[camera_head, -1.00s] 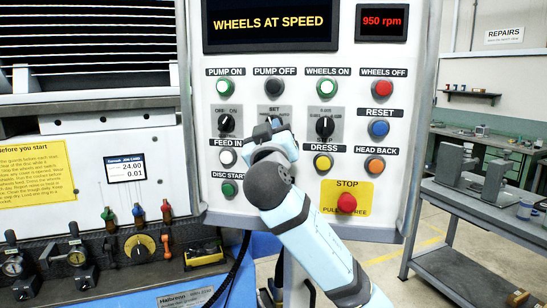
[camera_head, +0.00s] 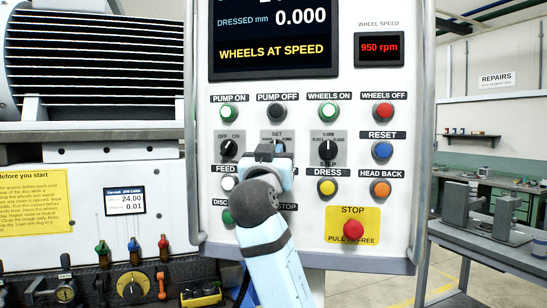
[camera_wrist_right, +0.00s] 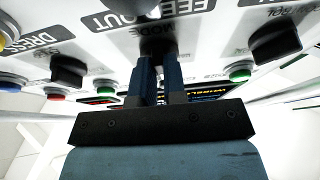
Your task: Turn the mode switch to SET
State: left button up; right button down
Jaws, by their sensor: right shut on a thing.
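The mode switch sits in the middle of the control panel (camera_head: 300,112), below the SET label (camera_head: 275,135). In the head view my right gripper (camera_head: 270,149) covers most of it. In the right wrist view the switch's black knob (camera_wrist_right: 158,47) is between the tips of my right gripper (camera_wrist_right: 160,66), which is shut on it. The MODE lettering (camera_wrist_right: 150,28) appears upside down beside the knob. The knob's pointing direction is hidden by the fingers. My left gripper is not in view.
Black knobs flank the switch: the ON/OFF knob (camera_head: 227,144) and the STEP knob (camera_head: 327,143). Push buttons surround them, with the red STOP button (camera_head: 353,229) below right. The display (camera_head: 273,38) reads WHEELS AT SPEED. A grey workbench (camera_head: 490,246) stands at right.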

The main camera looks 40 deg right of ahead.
jog(key=shift+d+r, duration=0.1)
jog(key=shift+r, duration=0.3)
jog(key=c, duration=1.2)
grip_release()
jog(key=shift+f, duration=0.3)
jog(key=b+v, duration=0.2)
jog(key=v, duration=1.1)
jog(key=shift+s+a+f, duration=0.2)
jog(key=shift+s+f, duration=0.05)
